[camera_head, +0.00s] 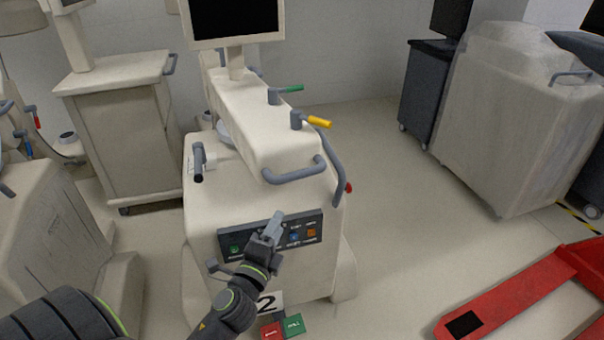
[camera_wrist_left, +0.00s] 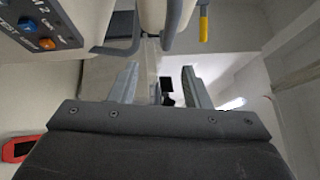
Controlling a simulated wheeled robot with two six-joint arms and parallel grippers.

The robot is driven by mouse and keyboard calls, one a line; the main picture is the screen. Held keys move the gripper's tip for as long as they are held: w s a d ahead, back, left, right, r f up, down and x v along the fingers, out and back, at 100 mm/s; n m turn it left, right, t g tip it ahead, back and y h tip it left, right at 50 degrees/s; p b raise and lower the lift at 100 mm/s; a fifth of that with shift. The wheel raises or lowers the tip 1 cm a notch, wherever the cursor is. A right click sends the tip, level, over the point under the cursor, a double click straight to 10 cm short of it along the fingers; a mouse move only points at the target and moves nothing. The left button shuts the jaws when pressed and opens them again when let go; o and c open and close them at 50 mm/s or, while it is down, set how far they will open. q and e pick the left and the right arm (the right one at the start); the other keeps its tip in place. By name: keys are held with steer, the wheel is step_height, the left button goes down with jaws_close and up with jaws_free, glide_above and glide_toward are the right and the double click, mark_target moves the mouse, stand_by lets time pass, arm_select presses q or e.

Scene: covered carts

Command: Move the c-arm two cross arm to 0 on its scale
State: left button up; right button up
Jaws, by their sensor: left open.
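C-arm two (camera_head: 210,215) is the cream machine in the middle of the head view, with a "2" label low on its front. Its long upper arm (camera_head: 262,130) carries a green lever (camera_head: 290,89), a yellow lever (camera_head: 318,122) and a grey front handle (camera_head: 296,173). The yellow lever also shows in the left wrist view (camera_wrist_left: 203,24). No scale can be read. My left gripper (camera_head: 275,222) is in front of the button panel (camera_head: 250,239), below the front handle. In the left wrist view its fingers (camera_wrist_left: 160,84) are apart with nothing between them.
A red-tipped lever (camera_head: 347,187) is on the machine's right side. Red and green pedals (camera_head: 281,327) lie at its foot. A cream cabinet (camera_head: 122,130) stands at left, a covered cart (camera_head: 520,120) at right, and a red pallet jack (camera_head: 510,300) lower right.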

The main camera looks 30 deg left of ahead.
arm_select(q)
steer(key=r, duration=0.1)
steer(key=p, duration=0.2)
glide_toward(300, 178)
steer(key=shift+w, duration=1.65)
steer(key=shift+a+x, duration=0.2)
steer(key=shift+x, duration=1.95)
steer(key=shift+a+x, duration=0.15)
steer(key=shift+x, duration=2.05)
steer(key=shift+r, duration=0.15)
steer(key=shift+s, duration=0.1)
jaws_close()
